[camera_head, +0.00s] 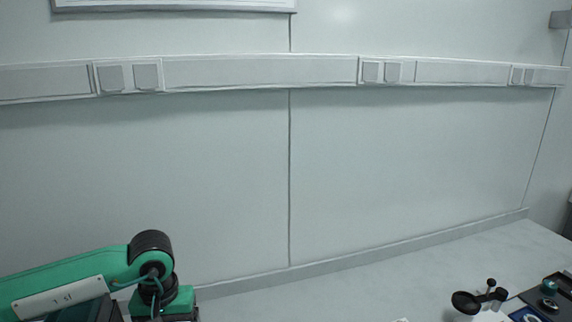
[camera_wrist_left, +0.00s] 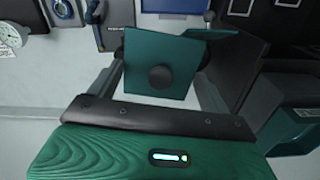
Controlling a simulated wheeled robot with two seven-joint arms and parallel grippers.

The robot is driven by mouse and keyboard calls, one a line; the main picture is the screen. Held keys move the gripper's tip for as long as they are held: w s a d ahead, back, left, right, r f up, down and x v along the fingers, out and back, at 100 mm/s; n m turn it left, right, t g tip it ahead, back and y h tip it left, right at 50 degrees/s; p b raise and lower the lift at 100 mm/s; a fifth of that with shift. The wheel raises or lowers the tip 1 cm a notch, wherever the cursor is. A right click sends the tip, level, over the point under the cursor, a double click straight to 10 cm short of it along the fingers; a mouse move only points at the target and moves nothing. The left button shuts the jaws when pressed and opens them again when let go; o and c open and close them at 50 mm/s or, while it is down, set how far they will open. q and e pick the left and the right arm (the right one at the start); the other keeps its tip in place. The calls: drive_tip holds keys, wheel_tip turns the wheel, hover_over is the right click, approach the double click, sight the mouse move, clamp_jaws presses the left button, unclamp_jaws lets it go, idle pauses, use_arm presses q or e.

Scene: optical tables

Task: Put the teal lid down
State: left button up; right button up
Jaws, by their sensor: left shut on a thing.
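The teal lid (camera_wrist_left: 145,55) is a flat square plate with a round dark knob (camera_wrist_left: 160,77) at its middle. It shows in the left wrist view, between the fingers of my left gripper (camera_wrist_left: 165,84). My left gripper is shut on the lid; the exact contact is hard to see. In the head view my green left arm comes in at the lower left, and its gripper and the lid are out of that picture. My right gripper is in neither view.
In the left wrist view, a round dial (camera_wrist_left: 10,36) and a blue-handled tool (camera_wrist_left: 94,14) lie at upper left. A pale surface is bare at left. In the head view, a dark-cupped device (camera_head: 468,301) and a dark tray (camera_head: 541,296) stand at lower right. A wall rises behind.

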use_arm(q)
drive_tip(key=shift+s+d+f+m, duration=0.3)
drive_tip(key=shift+d+f+m, duration=0.1)
drive_tip(key=shift+d+f, duration=0.1)
drive_tip(key=shift+s+d+f+m, duration=0.25)
drive_tip(key=shift+d+f+m, duration=0.15)
drive_tip(key=shift+d+f, duration=0.05)
drive_tip(key=shift+a, duration=0.1)
